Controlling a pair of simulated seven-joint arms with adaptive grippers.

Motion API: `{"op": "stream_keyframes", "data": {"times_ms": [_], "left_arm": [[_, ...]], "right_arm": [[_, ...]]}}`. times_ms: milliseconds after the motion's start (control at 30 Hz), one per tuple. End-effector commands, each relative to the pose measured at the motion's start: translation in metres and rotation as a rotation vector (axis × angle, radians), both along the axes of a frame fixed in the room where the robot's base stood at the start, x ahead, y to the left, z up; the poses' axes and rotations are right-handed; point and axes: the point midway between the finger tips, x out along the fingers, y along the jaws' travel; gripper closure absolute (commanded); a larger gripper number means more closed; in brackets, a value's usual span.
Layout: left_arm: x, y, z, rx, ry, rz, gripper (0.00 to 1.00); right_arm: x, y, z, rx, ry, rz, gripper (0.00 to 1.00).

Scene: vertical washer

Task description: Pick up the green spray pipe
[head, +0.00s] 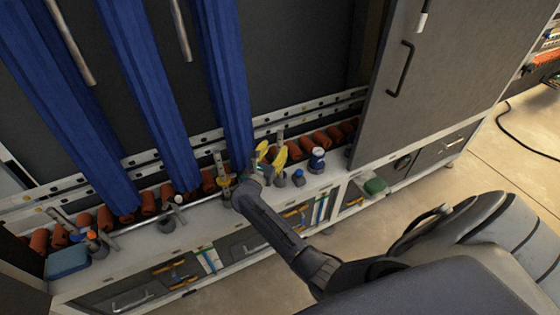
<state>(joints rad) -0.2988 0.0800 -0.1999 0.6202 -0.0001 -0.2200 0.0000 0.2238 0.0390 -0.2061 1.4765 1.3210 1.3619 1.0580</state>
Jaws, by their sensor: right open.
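My right arm reaches in from the lower right to the white ledge of the washer (205,215). My right gripper (243,178) is at the ledge, small and partly hidden by its own wrist, with its jaws open. Just right of it and touching or very close stand yellow to yellow-green upright pieces (279,158), with another yellow piece (262,149) behind. I cannot tell for sure which of these is the green spray pipe. Nothing is visibly held. My left gripper is not in view.
Blue hanging strips (226,75) come down close behind the gripper. Red rolls (320,138) line the back of the ledge. A blue-and-white can (317,160) and a green item (375,186) are to the right. A grey cabinet door (430,75) stands at right.

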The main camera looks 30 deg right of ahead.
Motion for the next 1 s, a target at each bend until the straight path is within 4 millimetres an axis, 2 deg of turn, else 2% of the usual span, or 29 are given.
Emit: {"op": "stream_keyframes", "data": {"times_ms": [267, 600, 867, 900, 1000], "left_arm": [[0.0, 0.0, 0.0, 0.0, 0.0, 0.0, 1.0], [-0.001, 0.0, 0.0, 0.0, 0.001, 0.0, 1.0], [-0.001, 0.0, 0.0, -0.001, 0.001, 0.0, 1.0], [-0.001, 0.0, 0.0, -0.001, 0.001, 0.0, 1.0], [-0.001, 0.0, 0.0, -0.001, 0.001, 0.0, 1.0]], "right_arm": [[0.006, -0.009, 0.001, -0.001, -0.001, 0.0, 0.52], [0.029, -0.04, 0.003, -0.001, 0.0, 0.001, 0.52], [0.031, -0.044, 0.002, 0.0, 0.0, 0.001, 0.52], [0.031, -0.044, 0.002, 0.0, 0.0, 0.0, 0.5], [0.031, -0.044, 0.002, 0.0, 0.0, 0.0, 0.62]]}}
